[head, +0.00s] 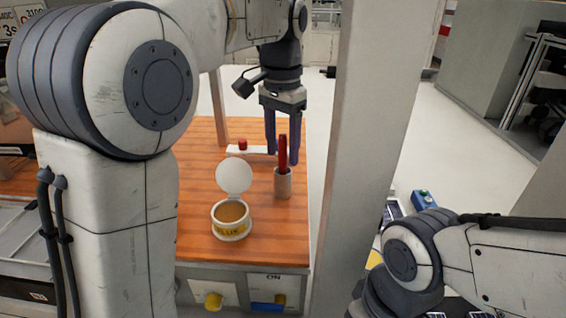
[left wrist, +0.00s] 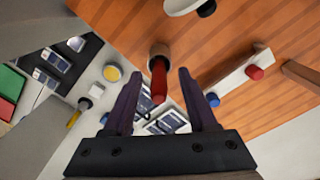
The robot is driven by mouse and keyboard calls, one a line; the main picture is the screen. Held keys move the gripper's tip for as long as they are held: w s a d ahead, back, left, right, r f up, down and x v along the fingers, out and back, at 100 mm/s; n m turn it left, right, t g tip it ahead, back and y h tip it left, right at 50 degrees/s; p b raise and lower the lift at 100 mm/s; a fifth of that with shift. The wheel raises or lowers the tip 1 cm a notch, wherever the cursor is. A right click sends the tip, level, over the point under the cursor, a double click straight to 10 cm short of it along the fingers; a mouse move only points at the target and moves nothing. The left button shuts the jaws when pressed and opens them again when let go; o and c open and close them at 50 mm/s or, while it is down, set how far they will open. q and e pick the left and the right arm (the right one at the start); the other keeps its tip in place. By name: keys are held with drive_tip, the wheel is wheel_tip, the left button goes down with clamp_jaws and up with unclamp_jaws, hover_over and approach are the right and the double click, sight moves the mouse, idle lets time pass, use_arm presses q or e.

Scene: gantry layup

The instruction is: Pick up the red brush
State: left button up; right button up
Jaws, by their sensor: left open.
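I cannot tell whether a finger touches the handle. My right gripper is not in view; only part of my right arm shows.
An open glue pot (head: 232,220) with its white lid raised stands left of the cup. A white bar with a red knob (head: 243,146) lies behind. The wooden table (head: 200,170) has free room at left. A pale post (head: 366,150) rises right of the table.

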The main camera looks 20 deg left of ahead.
sight(283, 165)
use_arm(q)
wheel_tip(283, 165, down, 3)
drive_tip(key=shift+r, duration=0.2)
drive_tip(key=shift+s, duration=0.1)
clamp_jaws()
drive_tip(key=shift+r, duration=0.15)
